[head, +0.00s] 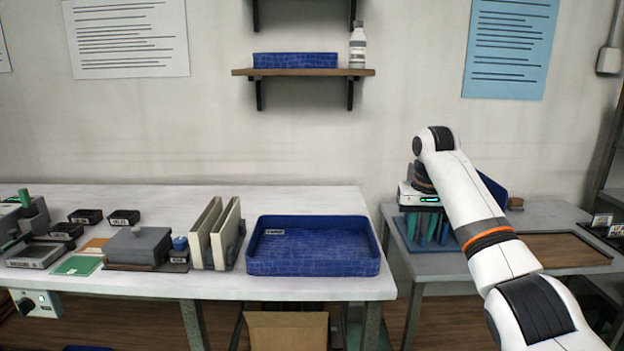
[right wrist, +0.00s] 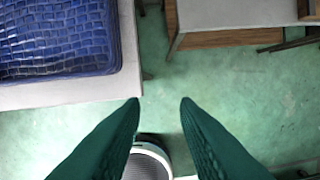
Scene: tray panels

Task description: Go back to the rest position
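My right arm comes in from the right in the head view. Its gripper (head: 425,235) hangs pointing down in front of the right table, with teal fingers apart. In the right wrist view the two fingers (right wrist: 160,102) are well apart with nothing between them, and green floor shows below. My left gripper is in neither view. A blue tray (head: 315,269) lies on the left table, to the left of the right gripper and apart from it. It also shows in the right wrist view (right wrist: 55,40) at the upper left.
The left table (head: 120,284) holds two upright cream panels (head: 215,240), a grey block (head: 138,248) and several small black boxes. The right table (head: 550,217) carries a brown-centred panel (head: 562,250). A gap separates the tables. A wall shelf (head: 300,72) holds a blue tray and a white bottle (head: 357,48).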

